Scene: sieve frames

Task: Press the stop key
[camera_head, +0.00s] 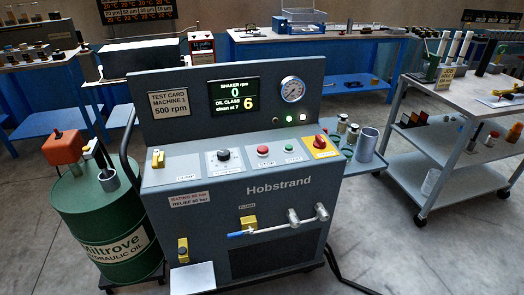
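The dark grey Hobstrand machine (330,170) stands in the middle of the view. Its sloped panel carries a round red key (263,151) with a small white label under it that seems to read STOP. A green key (289,147) is just right of it, and a black knob (223,155) is to its left. A red switch on a yellow plate (320,141) is at the panel's right end. The display (234,97) reads shaker rpm 0 and oil class 6, clean at 7. Neither of my grippers is in view.
A green oil drum (100,220) stands left of the machine. A side shelf with jars (350,134) is at its right. A white-topped trolley (450,95) stands further right. Benches line the back. The floor at the front right is mostly clear, with a black cable (340,275).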

